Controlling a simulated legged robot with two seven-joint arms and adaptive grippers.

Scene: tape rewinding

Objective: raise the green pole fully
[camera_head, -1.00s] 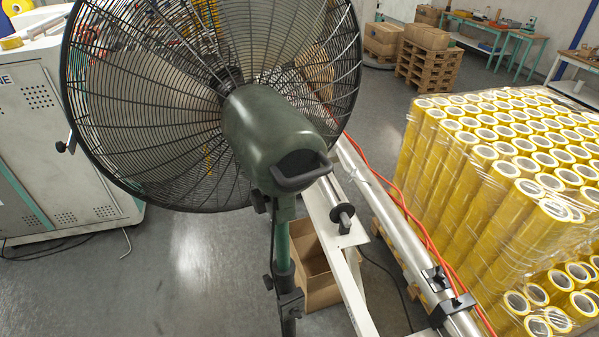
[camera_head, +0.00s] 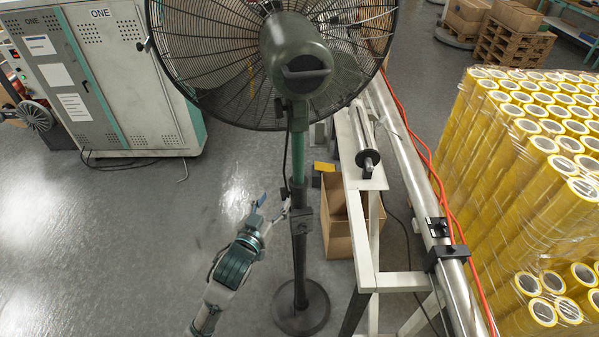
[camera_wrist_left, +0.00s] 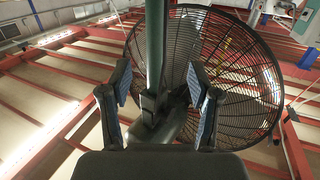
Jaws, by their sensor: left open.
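The green pole (camera_head: 299,145) stands upright under the fan's dark green motor housing (camera_head: 292,55). Its lower end meets a black lower tube (camera_head: 300,255) with a clamp collar (camera_head: 299,220), on a round base (camera_head: 301,308). My left gripper (camera_head: 273,204) is open and empty, close to the left of the stand at about the height of the collar. In the left wrist view the pole (camera_wrist_left: 156,45) rises between the spread fingers of the left gripper (camera_wrist_left: 163,98), with the fan grille (camera_wrist_left: 235,75) behind. Whether a finger touches the stand is unclear. My right gripper is not in view.
A white frame (camera_head: 364,225) and an open cardboard box (camera_head: 338,235) stand close to the right of the stand. Stacked yellow tape rolls (camera_head: 500,190) fill the right. A white cabinet (camera_head: 120,85) is at the back left. Floor at the left is clear.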

